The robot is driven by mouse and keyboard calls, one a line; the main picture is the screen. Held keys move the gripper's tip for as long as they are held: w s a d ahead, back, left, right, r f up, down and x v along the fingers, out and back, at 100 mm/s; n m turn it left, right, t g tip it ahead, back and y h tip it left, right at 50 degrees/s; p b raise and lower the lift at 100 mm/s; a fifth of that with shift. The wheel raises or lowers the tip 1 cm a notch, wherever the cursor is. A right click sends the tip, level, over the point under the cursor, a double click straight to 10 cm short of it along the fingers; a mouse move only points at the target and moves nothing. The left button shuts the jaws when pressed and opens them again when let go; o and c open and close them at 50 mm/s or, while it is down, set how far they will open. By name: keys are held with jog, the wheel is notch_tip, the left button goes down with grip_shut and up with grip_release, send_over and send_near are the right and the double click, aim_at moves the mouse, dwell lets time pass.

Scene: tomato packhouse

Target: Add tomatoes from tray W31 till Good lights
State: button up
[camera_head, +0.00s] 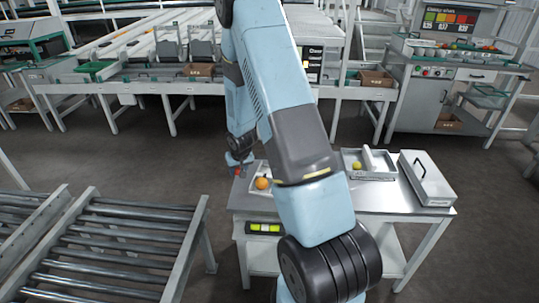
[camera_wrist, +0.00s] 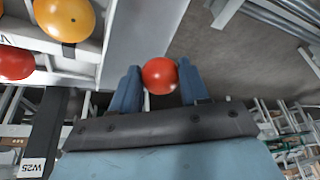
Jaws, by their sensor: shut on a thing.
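My gripper (camera_wrist: 158,80) is shut on a red tomato (camera_wrist: 160,75), held between its two blue fingers. In the head view the gripper is mostly hidden by my arm; a bit of red shows at the table's left edge. An orange tomato (camera_head: 262,183) lies in a pale tray or pan on the table's left side. The wrist view shows an orange-yellow tomato (camera_wrist: 65,18) and another red tomato (camera_wrist: 14,62) at upper left. A display (camera_head: 265,228) on the table front has lit yellow-green blocks; its words are unreadable. No W31 label is legible.
A metal tray (camera_head: 372,177) with a yellow tomato (camera_head: 357,165) and a white upright item stands right on the table (camera_head: 400,207). A grey lidded box (camera_head: 427,178) is beside it. A roller conveyor (camera_head: 110,245) lies left. A label (camera_wrist: 32,168) seems to read W25.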

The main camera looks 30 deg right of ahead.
notch_tip(320, 180, up, 3)
jog(key=m+h, duration=0.1)
jog(key=m, duration=0.1)
send_over(268, 172)
jog(key=s, duration=0.1)
jog(key=shift+s+a+f, duration=0.1)
jog(key=shift+a+f, duration=0.05)
jog(key=shift+f, duration=1.5)
jog(key=shift+s+a+f, duration=0.1)
jog(key=shift+f, duration=1.55)
jog(key=shift+f, duration=0.5)
jog(key=o, duration=0.8)
jog(key=shift+c, duration=1.3)
jog(key=shift+w+r, duration=0.1)
notch_tip(268, 172, up, 7)
